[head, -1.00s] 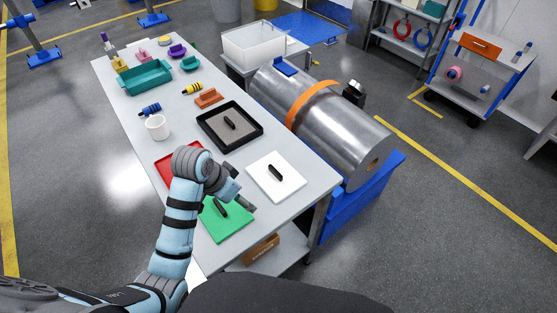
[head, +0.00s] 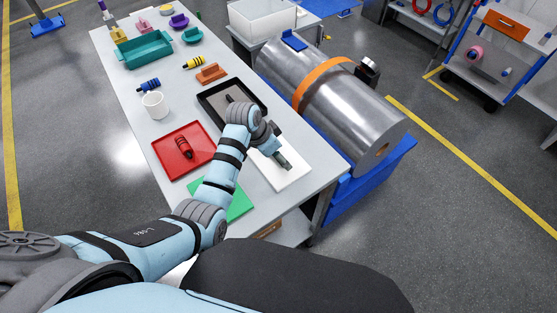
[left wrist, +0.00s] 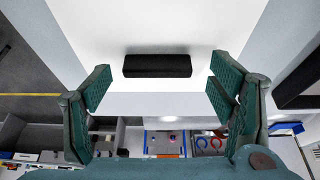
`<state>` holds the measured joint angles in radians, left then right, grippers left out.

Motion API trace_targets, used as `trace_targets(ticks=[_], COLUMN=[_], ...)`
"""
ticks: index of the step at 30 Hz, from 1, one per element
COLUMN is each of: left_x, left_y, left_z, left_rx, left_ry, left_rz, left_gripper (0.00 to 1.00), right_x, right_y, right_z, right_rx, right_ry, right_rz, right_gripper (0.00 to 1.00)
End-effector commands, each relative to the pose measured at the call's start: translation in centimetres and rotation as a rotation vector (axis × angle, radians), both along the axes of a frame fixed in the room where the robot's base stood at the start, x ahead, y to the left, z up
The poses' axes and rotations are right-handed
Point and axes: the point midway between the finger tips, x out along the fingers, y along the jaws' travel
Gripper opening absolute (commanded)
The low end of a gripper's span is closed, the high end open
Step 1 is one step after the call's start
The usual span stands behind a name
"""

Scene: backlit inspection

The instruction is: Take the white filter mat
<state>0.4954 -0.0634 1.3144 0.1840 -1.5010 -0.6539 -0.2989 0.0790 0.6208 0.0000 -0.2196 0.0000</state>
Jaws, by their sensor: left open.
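The white filter mat (head: 301,171) lies flat on the table, partly hidden in the head view by my left arm and gripper. My left gripper (head: 284,161) is over the mat. In the left wrist view the white mat (left wrist: 160,25) fills the upper middle, with its black block-shaped handle (left wrist: 157,66) lying across it. My left gripper (left wrist: 160,78) is open there, one finger on each side of the handle, with gaps between. Height above the mat is hard to judge. My right gripper is not in view.
A green mat (head: 238,207) lies left of the white one, partly under my arm. A red mat (head: 170,162) and a black-rimmed tray (head: 205,99) lie farther back.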

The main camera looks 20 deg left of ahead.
Motion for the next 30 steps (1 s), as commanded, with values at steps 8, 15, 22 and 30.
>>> trace_targets(ticks=[8,15,22,30], left_x=[0.2,0.1,0.1,0.2], left_y=[-0.2,-0.2,-0.2,-0.2], left_z=[-0.4,-0.4,-0.4,2.2], left_rx=[-0.001,0.000,0.000,-0.001], left_ry=[-0.002,-0.001,-0.001,-0.005], left_rz=[-0.002,-0.001,-0.001,-0.001], left_gripper=[0.70,0.32,0.25,0.25], right_x=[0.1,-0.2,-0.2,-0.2], right_y=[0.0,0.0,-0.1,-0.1], right_z=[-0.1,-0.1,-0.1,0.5], right_rx=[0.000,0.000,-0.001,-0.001], right_ry=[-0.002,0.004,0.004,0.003], right_rz=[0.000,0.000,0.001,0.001], right_gripper=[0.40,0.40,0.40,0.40])
